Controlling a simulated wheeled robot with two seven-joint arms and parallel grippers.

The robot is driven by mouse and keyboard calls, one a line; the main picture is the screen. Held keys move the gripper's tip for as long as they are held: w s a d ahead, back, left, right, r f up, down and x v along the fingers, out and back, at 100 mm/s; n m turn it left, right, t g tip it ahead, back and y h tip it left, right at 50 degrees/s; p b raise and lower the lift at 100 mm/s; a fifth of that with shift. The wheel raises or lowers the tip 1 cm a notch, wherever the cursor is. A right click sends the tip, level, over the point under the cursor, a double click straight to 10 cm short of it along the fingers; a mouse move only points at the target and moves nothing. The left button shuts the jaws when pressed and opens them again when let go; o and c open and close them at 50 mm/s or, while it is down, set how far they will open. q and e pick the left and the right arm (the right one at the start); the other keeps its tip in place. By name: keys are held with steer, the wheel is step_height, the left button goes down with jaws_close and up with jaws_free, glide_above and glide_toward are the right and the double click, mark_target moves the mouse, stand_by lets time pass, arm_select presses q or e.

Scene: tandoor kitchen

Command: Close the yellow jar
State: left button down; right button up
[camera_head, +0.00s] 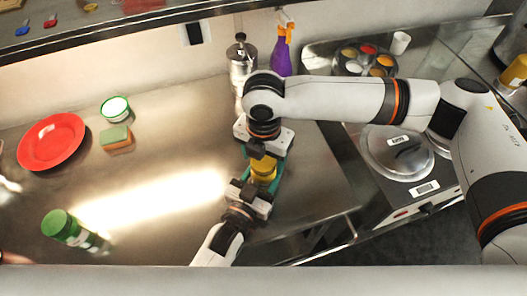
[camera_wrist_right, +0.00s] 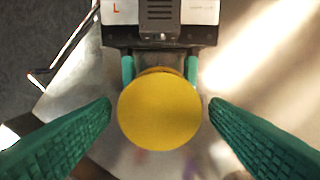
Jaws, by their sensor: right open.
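The yellow jar (camera_head: 263,168) stands between my two grippers in the head view, and its round yellow lid (camera_wrist_right: 160,110) fills the middle of the right wrist view. My right gripper (camera_head: 262,155) is above the jar. Its green fingers (camera_wrist_right: 160,125) are open, one on each side of the lid, with a gap on both sides. My left gripper (camera_head: 257,181), marked L in the wrist view (camera_wrist_right: 160,68), reaches in from the near side with its fingers around the jar's body below the lid. The lid hides the fingertips and most of the body.
A steel canister (camera_head: 241,62) and a purple spray bottle (camera_head: 281,55) stand behind the jar. A red plate (camera_head: 52,141), a sponge (camera_head: 115,138), a green-rimmed tub (camera_head: 115,108) and a green-lidded jar (camera_head: 62,226) are left. The counter's middle left is clear.

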steer(key=c, duration=1)
steer(key=o, duration=1.2)
steer(key=shift+c, duration=0.2)
steer(key=shift+r, duration=0.1)
step_height(320, 180, up, 12)
